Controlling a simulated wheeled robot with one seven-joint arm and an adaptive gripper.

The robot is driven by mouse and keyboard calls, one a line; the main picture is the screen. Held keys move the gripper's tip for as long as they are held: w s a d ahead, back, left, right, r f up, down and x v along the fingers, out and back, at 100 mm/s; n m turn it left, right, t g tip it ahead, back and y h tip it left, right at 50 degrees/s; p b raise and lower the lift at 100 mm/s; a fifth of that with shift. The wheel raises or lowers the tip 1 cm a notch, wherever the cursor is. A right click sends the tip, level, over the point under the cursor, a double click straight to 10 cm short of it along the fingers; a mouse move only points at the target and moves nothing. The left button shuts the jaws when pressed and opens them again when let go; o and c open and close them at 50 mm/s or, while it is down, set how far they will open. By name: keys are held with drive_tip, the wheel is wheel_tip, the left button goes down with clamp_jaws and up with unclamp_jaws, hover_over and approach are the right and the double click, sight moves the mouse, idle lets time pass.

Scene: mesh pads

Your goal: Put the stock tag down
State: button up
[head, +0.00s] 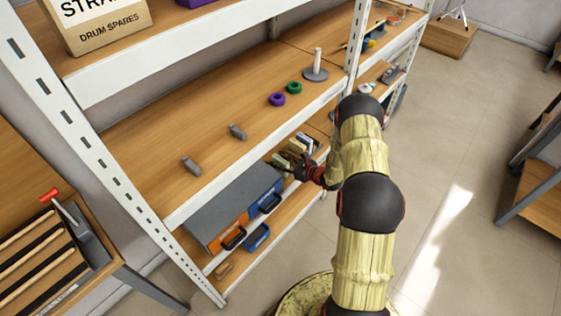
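My gripper (296,168) is a small dark shape at the end of my arm, in front of the right part of a lower shelf (262,170) of the white rack. A small pale green piece (280,161) shows right at its fingertips. I cannot tell whether the gripper holds this piece or only stands beside it, nor whether it is the stock tag. Several small upright pale and dark pieces (304,142) stand just behind the gripper. The fingers are too small and dark to read as open or shut.
A grey-topped drawer unit (225,208) with orange and blue fronts stands left of the gripper. The shelf above holds two grey pieces (238,132), a purple ring (277,99), a green ring (294,87) and a peg stand (316,73). A white rack post (355,45) rises behind my arm.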

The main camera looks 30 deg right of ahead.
drive_tip(key=p+v, duration=0.3)
drive_tip(key=v, duration=0.9)
drive_tip(key=shift+r+p, duration=0.15)
drive_tip(key=shift+p, duration=0.15)
